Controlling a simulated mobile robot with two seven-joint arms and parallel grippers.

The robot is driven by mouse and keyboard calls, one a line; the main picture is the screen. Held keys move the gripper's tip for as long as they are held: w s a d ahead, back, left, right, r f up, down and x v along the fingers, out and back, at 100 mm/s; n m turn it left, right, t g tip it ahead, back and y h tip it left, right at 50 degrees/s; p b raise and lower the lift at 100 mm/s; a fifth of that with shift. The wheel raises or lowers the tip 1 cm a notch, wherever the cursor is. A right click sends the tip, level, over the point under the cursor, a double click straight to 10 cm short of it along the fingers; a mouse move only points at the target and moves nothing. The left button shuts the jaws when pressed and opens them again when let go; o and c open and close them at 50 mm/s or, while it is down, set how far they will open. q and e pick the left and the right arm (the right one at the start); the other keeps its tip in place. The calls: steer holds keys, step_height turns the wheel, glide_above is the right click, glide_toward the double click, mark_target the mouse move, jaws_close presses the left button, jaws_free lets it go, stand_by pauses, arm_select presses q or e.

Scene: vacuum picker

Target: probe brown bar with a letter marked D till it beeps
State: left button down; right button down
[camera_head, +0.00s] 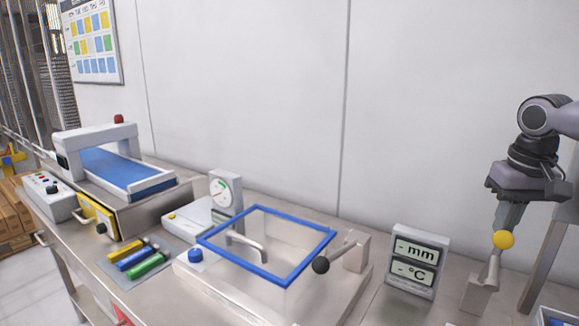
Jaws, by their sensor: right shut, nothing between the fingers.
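My right gripper (509,214) comes down from the upper right with its fingers shut and empty. Its tips are right at a yellow ball (503,240) on top of a grey stick standing in a grey holder (480,292); I cannot tell whether they touch. To the left, a grey display (417,262) reads "- mm" and "- °C", with no numbers. No brown bar marked D can be made out. My left gripper is out of view.
A clear box with a blue-rimmed lid (265,281) and black knob (320,265) stands mid-bench. Yellow, blue and green bars (148,266) lie on a grey mat. A dial gauge (225,190) and blue conveyor (122,170) stand behind. A blue bin (545,314) is at lower right.

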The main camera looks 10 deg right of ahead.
mark_target(506, 234)
steer(key=shift+s+a+f+b, duration=0.35)
steer(key=shift+s+a, duration=0.2)
steer(key=shift+s, duration=0.2)
steer(key=shift+f, duration=0.1)
steer(key=shift+s+a+f, duration=0.45)
steer(key=shift+s+a, duration=0.2)
steer(key=shift+s+a+f+b, duration=0.35)
steer(key=shift+s+a+f, duration=0.15)
steer(key=shift+s, duration=0.15)
